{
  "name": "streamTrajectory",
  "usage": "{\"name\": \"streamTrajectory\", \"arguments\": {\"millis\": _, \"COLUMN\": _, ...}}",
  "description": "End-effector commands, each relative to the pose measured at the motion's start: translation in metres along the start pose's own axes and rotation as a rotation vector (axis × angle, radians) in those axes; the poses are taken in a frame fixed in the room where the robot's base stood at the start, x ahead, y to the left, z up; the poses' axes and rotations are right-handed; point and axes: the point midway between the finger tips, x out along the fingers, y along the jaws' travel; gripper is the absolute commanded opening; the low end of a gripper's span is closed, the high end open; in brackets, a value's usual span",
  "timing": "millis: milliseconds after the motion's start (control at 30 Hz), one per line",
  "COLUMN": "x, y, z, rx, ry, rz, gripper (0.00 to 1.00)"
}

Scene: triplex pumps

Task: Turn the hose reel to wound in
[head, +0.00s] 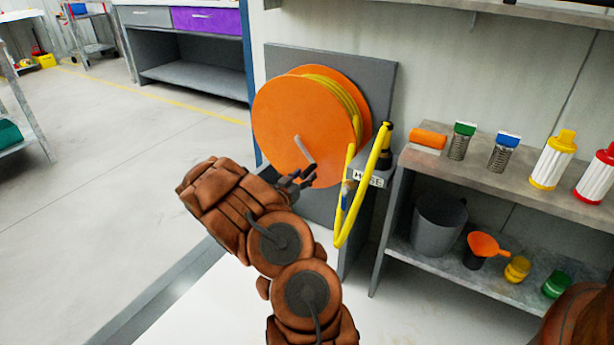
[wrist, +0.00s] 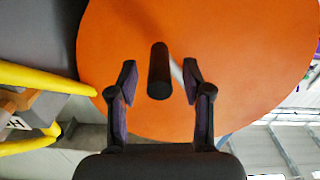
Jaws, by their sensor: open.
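The hose reel (head: 285,120) has an orange disc face and yellow hose wound behind it, mounted on a grey upright panel (head: 382,75). A grey crank handle (head: 305,150) sticks out from the disc. Yellow hose (head: 343,225) hangs in a loop at the reel's right side. My gripper (head: 300,180) is just below the handle in the head view. In the wrist view, my gripper (wrist: 159,82) is open, with the dark handle grip (wrist: 158,70) between its fingers and a gap on each side. The orange disc (wrist: 235,60) fills the background there.
Below are a grey bucket (head: 438,222) and an orange funnel (head: 487,246). A workbench (head: 185,50) stands at the back left.

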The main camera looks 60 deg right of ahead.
Motion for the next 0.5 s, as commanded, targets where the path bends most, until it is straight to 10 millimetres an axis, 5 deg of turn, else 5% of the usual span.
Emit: {"name": "streamTrajectory", "arguments": {"millis": 500, "x": 0.022, "y": 0.001, "z": 0.000, "rx": -0.001, "ry": 0.001, "rz": 0.001, "gripper": 0.50}}
